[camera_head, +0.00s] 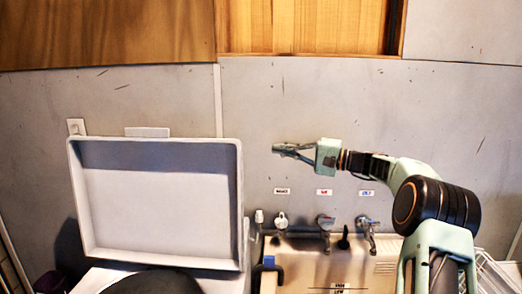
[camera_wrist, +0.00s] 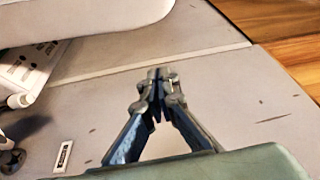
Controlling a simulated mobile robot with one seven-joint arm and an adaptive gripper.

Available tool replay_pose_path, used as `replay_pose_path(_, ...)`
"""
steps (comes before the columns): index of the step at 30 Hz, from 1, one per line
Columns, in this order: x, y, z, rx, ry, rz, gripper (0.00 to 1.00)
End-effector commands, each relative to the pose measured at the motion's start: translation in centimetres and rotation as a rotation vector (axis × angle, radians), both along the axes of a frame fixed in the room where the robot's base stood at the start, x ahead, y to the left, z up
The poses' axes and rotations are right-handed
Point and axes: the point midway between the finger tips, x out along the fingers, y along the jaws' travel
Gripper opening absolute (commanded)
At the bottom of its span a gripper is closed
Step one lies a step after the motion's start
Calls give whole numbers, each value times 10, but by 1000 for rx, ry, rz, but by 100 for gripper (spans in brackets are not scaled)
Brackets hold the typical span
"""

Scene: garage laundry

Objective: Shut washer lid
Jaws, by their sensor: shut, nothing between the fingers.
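The washer lid (camera_head: 163,200) is a pale tray-like panel standing raised and open at the left in the head view. Below it is the washer (camera_head: 222,283), with its dark round opening (camera_head: 155,283) partly in view. My gripper (camera_head: 277,150) is to the right of the lid's upper right corner, pointing left, apart from the lid in the picture. In the wrist view my gripper (camera_wrist: 157,75) has its fingertips together with nothing between them. A pale rounded edge at the wrist view's upper left looks like part of the lid (camera_wrist: 90,14).
Taps (camera_head: 326,222) and pipes run along the grey wall below my arm, above a beige surface (camera_head: 325,265) with a blue item (camera_head: 269,262). A wire rack (camera_head: 495,272) stands at the lower right. The wall area around my gripper is clear.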

Motion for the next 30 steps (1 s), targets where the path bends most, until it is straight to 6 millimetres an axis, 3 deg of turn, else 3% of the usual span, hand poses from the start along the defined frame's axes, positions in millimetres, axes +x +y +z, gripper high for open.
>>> replay_pose_path(14,43,88,5,-5,0,5,0)
replay_pose_path(30,5,89,-1,-5,1,0,0)
